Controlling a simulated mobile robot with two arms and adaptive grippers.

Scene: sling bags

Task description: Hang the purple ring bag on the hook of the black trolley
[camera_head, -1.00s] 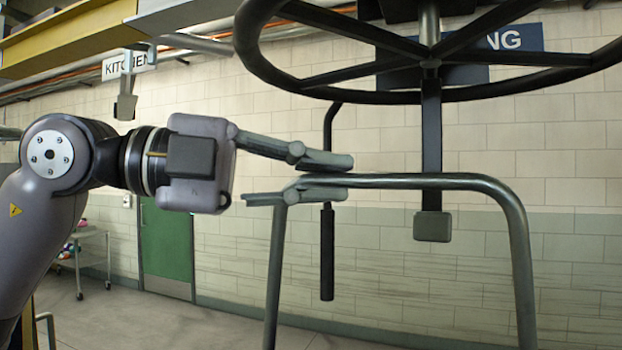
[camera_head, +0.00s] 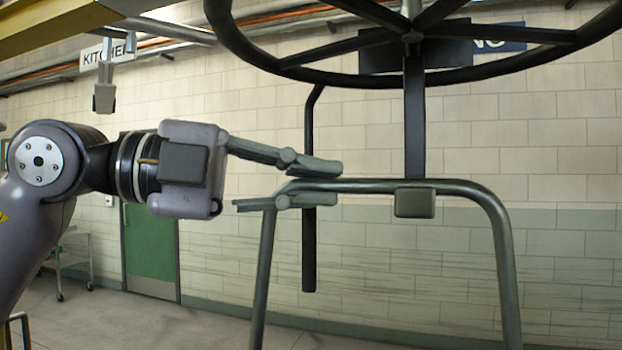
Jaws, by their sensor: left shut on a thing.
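The purple ring bag's body is not in view. My left gripper (camera_head: 338,182) comes in from the left, shut around the left corner of a grey metal bar (camera_head: 504,270) shaped like an upside-down U. Its lower part runs out of the bottom of the picture, so what hangs from it is hidden. A black post (camera_head: 414,120) hangs down from an overhead wheel and has a grey block (camera_head: 415,203) at its lower end, possibly the hook. The block overlaps the top of the bar in the picture; I cannot tell whether they touch. My right gripper is not in view.
A black spoked wheel (camera_head: 300,70) fills the top. A bent black rod (camera_head: 308,245) hangs behind my fingers. Another grey block (camera_head: 104,97) hangs at upper left near a yellow beam. A tiled wall, green door (camera_head: 150,245) and cart (camera_head: 62,262) stand behind.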

